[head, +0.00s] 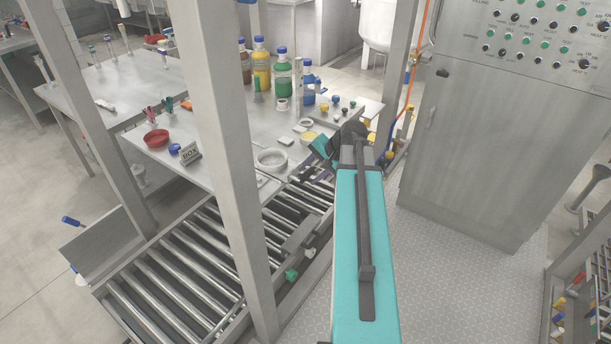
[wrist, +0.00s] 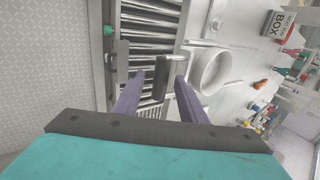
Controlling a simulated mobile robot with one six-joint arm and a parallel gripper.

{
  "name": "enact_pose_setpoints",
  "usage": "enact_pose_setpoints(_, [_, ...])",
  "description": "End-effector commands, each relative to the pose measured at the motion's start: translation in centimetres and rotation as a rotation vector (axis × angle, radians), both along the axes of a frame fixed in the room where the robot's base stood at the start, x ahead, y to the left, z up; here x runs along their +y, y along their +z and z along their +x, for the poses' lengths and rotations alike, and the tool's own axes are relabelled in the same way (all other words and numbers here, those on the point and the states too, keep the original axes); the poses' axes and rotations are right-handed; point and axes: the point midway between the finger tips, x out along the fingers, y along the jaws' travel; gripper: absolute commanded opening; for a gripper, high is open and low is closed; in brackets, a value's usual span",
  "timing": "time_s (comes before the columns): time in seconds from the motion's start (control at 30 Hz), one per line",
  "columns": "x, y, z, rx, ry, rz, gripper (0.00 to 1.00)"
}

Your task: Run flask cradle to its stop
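In the wrist view the two purple fingers of my gripper (wrist: 160,76) are spread apart above the roller track. A dark upright block (wrist: 161,80) shows between them, with a visible gap to each finger. A short bright metal rod (wrist: 180,57) shows beside its top. I cannot tell for sure whether this block is part of the flask cradle. A grey block (head: 300,237) sits on the right rail of the track in the head view.
The roller conveyor (head: 180,262) runs below the steel table (head: 230,160). A white round dish (head: 271,160) stands near the table edge, close to the right finger in the wrist view (wrist: 211,70). Steel posts (head: 225,120) rise beside the track. A control cabinet (head: 490,140) stands right.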

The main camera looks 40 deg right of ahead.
Motion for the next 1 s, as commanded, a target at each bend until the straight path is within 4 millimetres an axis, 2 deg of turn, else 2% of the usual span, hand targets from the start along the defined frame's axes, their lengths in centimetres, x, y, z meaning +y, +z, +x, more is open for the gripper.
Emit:
enact_pose_setpoints(0.37, [0.1,1.0,-0.6,-0.001,0.004,0.001,0.38])
enact_pose_setpoints(1.0, [-1.3,7.1,-4.8,-0.001,0.000,-0.001,0.38])
